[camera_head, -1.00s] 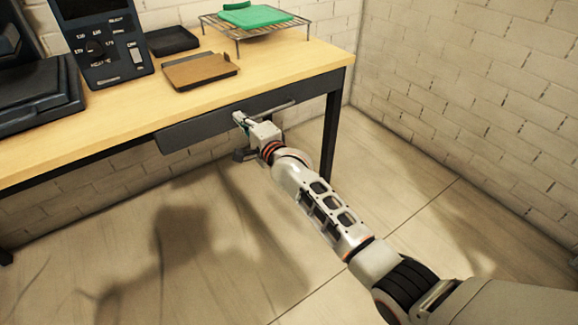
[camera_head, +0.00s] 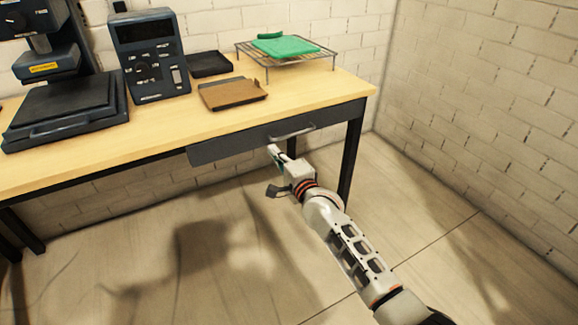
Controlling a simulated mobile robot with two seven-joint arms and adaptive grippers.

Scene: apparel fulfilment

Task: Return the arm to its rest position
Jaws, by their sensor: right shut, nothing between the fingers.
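My right arm comes in from the lower right. The drawer front is dark grey, sits under the tabletop and looks closed. My left gripper is not in view.
The wooden table (camera_head: 190,123) carries a dark heat press (camera_head: 66,105), a control box (camera_head: 150,60), a brown board (camera_head: 232,94), a black tray (camera_head: 208,64) and a wire rack (camera_head: 318,58) with a green folded garment (camera_head: 286,46). Brick walls stand behind and right. Floor before the table is clear.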

